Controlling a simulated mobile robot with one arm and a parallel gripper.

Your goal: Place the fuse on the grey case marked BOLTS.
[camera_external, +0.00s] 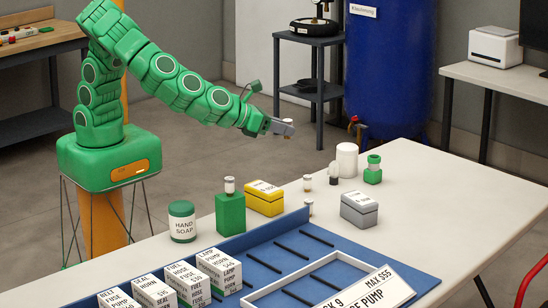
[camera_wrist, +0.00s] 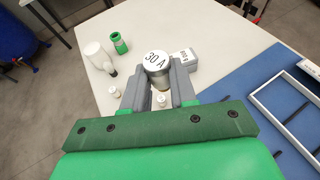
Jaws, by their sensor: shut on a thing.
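My gripper (camera_external: 281,126) is raised above the table, shut on a fuse (camera_external: 289,131). In the wrist view this fuse (camera_wrist: 157,62) has a pale round cap reading 30 A and sits between the grey jaws (camera_wrist: 158,84). The grey case (camera_external: 360,213) stands on the table, lower than my gripper and to its right. Its label is too small to read surely. In the wrist view the grey case (camera_wrist: 189,59) shows behind and right of the held fuse, partly hidden by it and a jaw. Nothing is seen resting on its lid.
A yellow case (camera_external: 264,203) and a green block (camera_external: 230,214) with a fuse-like piece on top stand left. Small fuse-like pieces (camera_external: 307,183), a white cylinder (camera_external: 347,160) and a green item (camera_external: 373,173) stand nearby. A blue mat (camera_external: 330,262) lies in front. The table's right side is clear.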

